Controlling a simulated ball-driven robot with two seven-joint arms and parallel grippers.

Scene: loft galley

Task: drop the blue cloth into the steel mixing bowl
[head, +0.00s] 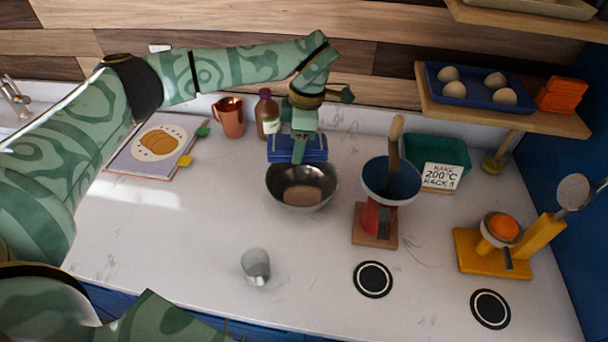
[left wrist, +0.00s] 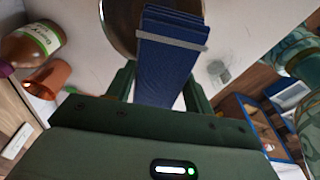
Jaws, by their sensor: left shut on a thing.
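The blue cloth (head: 312,150) is a folded blue bundle with a pale band across it, clearest in the left wrist view (left wrist: 168,62). My left gripper (head: 300,138) is shut on the cloth and holds it above the back rim of the steel mixing bowl (head: 318,200). The bowl stands on the white counter and has something brownish in its bottom. In the left wrist view the bowl's rim (left wrist: 116,24) shows behind the cloth, which hides most of it. My right gripper is not in view.
A copper jug (head: 230,117) and a brown bottle (head: 267,114) stand behind the bowl to the left. A grey cup (head: 256,266) stands in front. The counter at front left is clear.

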